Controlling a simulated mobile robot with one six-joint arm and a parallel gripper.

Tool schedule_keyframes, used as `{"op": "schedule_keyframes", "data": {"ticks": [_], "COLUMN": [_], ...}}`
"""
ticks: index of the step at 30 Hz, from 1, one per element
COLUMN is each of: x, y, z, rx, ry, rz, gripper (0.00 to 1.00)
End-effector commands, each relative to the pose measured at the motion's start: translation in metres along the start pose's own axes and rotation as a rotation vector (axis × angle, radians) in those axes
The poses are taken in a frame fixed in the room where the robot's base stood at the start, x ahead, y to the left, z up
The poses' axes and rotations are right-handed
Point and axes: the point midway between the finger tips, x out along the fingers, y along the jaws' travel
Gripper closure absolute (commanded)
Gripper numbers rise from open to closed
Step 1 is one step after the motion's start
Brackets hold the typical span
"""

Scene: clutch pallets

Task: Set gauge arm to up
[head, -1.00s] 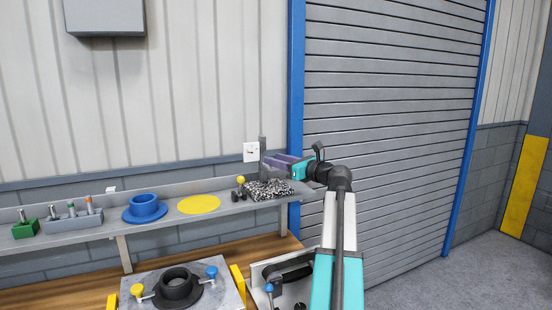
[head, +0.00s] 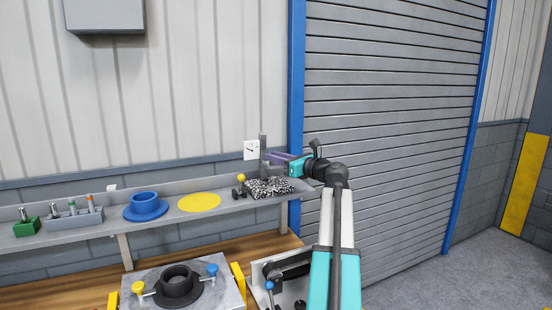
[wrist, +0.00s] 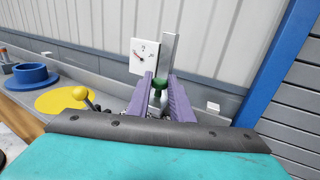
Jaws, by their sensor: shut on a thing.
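The gauge is a white dial plate (head: 251,150) with a dark needle, beside an upright grey post (head: 263,145) at the shelf's right end. In the wrist view the dial (wrist: 144,58) stands left of the post (wrist: 169,60). My gripper (head: 270,155) reaches in from the right with its purple fingers at the post. In the wrist view my gripper (wrist: 160,80) is shut on a green piece (wrist: 160,84) in front of the post, seemingly the gauge arm's knob. The fingers hide most of it, so its exact angle is unclear.
A yellow ball on a dark base (head: 241,178) and a speckled dark mat (head: 270,188) are close by on the shelf (head: 225,203). A yellow disc (head: 199,202) and blue flanged ring (head: 145,206) lie further left. A blue door frame (head: 297,80) stands behind the gripper.

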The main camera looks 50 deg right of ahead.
Motion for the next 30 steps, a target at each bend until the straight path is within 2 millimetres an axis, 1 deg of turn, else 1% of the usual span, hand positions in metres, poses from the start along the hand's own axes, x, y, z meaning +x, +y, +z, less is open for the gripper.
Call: {"op": "schedule_keyframes", "data": {"ticks": [3,9,21,22,24,30], "x": [0.000,0.000,0.000,0.000,-0.001,-0.001], "y": [0.000,-0.001,-0.001,-0.001,-0.001,-0.001], "z": [0.010,0.024,0.028,0.028,0.028,0.026], "rx": [0.000,0.000,0.000,0.000,0.000,0.000], "ry": [-0.001,-0.001,-0.007,-0.007,-0.006,-0.003], "rz": [0.000,-0.001,-0.003,-0.003,-0.003,-0.002], "gripper": [1.00,1.00,1.00,0.75,0.64,0.64]}}
